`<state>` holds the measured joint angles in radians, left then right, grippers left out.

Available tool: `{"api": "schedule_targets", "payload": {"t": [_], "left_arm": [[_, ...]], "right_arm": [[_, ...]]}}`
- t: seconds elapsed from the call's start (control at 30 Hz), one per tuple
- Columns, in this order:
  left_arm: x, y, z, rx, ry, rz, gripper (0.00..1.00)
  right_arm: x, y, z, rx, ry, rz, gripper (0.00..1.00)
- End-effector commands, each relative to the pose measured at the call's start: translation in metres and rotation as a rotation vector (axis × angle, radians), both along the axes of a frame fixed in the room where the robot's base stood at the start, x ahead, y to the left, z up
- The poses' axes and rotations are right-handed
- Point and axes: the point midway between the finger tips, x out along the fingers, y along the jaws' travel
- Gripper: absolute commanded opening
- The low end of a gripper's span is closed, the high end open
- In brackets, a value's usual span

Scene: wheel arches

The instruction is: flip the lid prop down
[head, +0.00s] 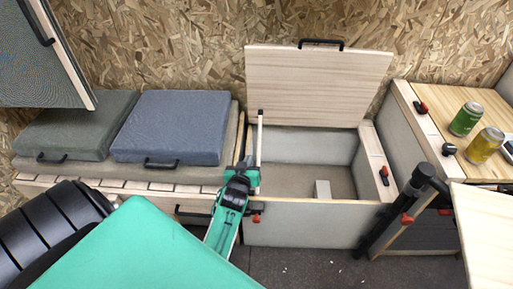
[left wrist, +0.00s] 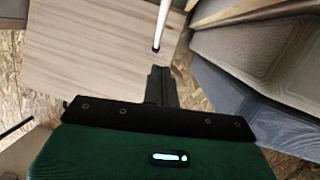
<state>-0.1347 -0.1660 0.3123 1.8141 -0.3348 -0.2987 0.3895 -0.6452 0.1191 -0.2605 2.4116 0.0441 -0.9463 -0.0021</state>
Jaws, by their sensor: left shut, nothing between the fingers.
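The lid (head: 318,85) of the open box stands raised against the back wall, with a black handle on its top edge. The lid prop (head: 260,135) is a thin pale rod with a dark tip, standing nearly upright at the box's left side, its tip against the lid. My left gripper (head: 246,165) is at the box's left edge, beside the lower part of the prop. In the left wrist view, the shut fingers (left wrist: 160,84) are empty, and the prop (left wrist: 163,22) ends just beyond them. I cannot tell whether they touch. My right gripper is not in view.
The box (head: 305,222) holds a small pale block (head: 322,189). Grey and blue cushions (head: 172,127) lie on the bench to the left. A green can (head: 466,118) and a yellow can (head: 486,145) stand at right. A black frame with red knobs (head: 407,219) stands right of the box.

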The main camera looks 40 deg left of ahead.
Motion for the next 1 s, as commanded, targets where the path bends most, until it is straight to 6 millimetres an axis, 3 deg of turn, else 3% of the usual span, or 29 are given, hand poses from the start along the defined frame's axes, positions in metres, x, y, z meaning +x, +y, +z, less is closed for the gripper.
{"api": "schedule_targets", "payload": {"t": [0.57, 1.0], "left_arm": [[0.012, 0.005, -0.002, 0.002, -0.017, 0.002, 0.00], [0.086, 0.037, -0.021, 0.001, -0.017, 0.002, 0.00]], "right_arm": [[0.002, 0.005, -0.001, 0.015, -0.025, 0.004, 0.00], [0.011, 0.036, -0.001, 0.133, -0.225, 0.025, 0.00]]}}
